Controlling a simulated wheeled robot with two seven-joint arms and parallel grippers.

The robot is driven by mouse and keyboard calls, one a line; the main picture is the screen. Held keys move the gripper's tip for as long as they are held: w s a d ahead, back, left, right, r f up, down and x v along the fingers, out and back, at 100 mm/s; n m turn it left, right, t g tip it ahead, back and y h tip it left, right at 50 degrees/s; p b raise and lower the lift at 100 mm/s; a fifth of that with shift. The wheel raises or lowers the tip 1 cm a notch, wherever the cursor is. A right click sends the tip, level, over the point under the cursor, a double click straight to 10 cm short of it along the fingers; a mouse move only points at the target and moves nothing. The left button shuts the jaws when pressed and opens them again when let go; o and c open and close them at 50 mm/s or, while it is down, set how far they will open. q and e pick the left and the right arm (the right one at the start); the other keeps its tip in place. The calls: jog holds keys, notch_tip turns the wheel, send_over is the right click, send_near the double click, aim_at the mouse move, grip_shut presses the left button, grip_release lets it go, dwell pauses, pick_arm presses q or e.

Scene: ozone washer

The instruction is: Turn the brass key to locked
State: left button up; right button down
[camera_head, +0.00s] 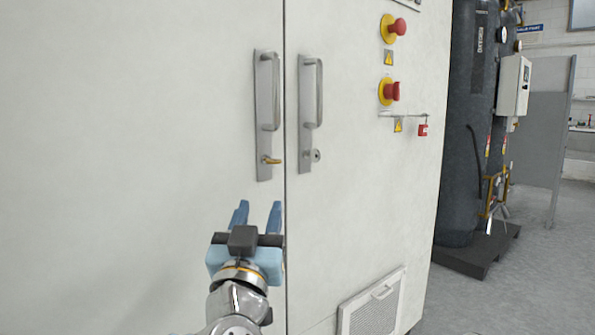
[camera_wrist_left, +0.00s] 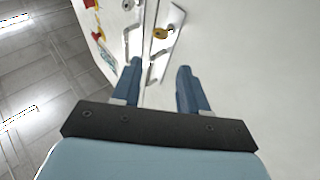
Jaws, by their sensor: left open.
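The brass key (camera_head: 271,160) sits in the lower part of the left door's handle plate, its bow pointing right in the head view. It also shows in the left wrist view (camera_wrist_left: 162,33), beyond and between the fingers. My left gripper (camera_head: 258,213) is open and empty, below the key and in front of the cabinet doors; it touches nothing that I can see. Its two blue fingers also show in the left wrist view (camera_wrist_left: 158,85). My right gripper is in neither view.
The left handle (camera_head: 269,92) stands above the key. The right door has a similar handle (camera_head: 311,92) with a small lock (camera_head: 316,155) below. Red emergency buttons (camera_head: 394,27) are at upper right, a red padlock (camera_head: 423,130) below them. A vent (camera_head: 371,305) is low on the right door.

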aim_at(273, 163)
pick_arm(q)
jog(key=p+x, duration=0.2)
jog(key=x, duration=1.1)
jog(key=shift+w+f+p, duration=0.15)
jog(key=shift+w+p, duration=0.05)
jog(key=shift+p, duration=0.15)
jog(key=shift+c, duration=0.4)
